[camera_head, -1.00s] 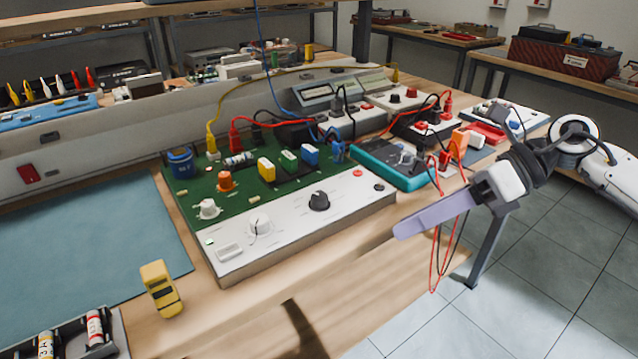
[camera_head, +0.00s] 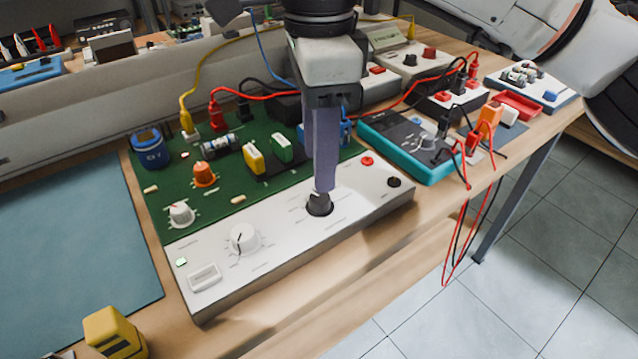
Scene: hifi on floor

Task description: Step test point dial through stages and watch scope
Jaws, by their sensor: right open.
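The board with a white front panel (camera_head: 285,250) lies on the bench and carries a black dial (camera_head: 319,205) and a white dial (camera_head: 243,238). My right gripper (camera_head: 325,184) points down from above at the black dial. Its purple fingers show edge-on, overlapping as one, with the tips at the top of the dial. They hide part of the dial's top; I cannot tell whether they touch it. The gripper is open. I cannot make out a scope trace. My left gripper is not in view.
A teal meter (camera_head: 408,146) with red and black leads stands right of the board. Red, yellow and blue wires cross behind it. A blue mat (camera_head: 75,235) lies left, and a yellow tool (camera_head: 115,333) stands at the lower left.

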